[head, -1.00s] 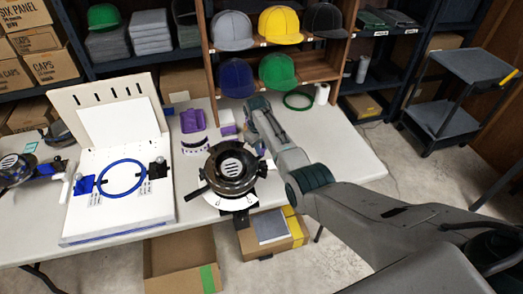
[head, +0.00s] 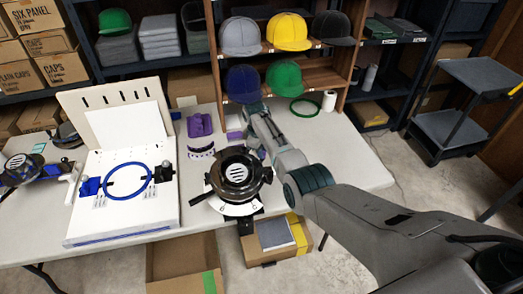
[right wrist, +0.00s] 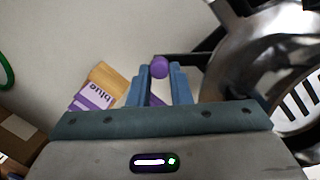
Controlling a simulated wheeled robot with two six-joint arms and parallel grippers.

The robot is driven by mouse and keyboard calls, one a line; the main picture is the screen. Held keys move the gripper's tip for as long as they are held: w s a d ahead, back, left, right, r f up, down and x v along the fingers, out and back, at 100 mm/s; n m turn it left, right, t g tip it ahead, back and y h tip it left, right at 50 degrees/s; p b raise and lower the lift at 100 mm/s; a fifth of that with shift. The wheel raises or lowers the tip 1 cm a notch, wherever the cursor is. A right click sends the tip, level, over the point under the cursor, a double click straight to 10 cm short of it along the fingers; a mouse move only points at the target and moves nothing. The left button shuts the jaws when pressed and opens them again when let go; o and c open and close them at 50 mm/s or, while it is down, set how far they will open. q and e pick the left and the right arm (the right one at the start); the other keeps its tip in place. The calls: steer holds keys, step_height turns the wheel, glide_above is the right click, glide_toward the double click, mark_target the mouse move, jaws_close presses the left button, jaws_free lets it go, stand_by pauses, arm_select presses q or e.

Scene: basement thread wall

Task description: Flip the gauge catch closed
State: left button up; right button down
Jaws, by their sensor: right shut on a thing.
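The gauge (head: 238,174) is a round, shiny dark metal piece with a slotted centre and dark arms, standing on a white disc at the table's front edge. Its metal body (right wrist: 265,60) fills the right of the right wrist view. A dark bar runs left from it to a purple knob (right wrist: 159,67), apparently the catch. My right gripper (right wrist: 160,80) has its two blue fingers closed on either side of this knob. In the head view my right gripper (head: 258,148) reaches down beside the gauge's right rim, its fingertips hard to make out. My left gripper is not in view.
A white board with a blue hoop (head: 128,181) stands left of the gauge.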

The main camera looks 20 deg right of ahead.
steer(key=c, duration=1.3)
jaws_free()
steer(key=shift+d, duration=0.2)
steer(key=shift+a+r, duration=0.15)
steer(key=shift+r, duration=0.25)
steer(key=r, duration=0.6)
steer(key=a+r+b, duration=0.1)
steer(key=r, duration=0.2)
steer(key=shift+s+a+r, duration=0.1)
steer(key=shift+s+r, duration=0.05)
steer(key=shift+r, duration=0.25)
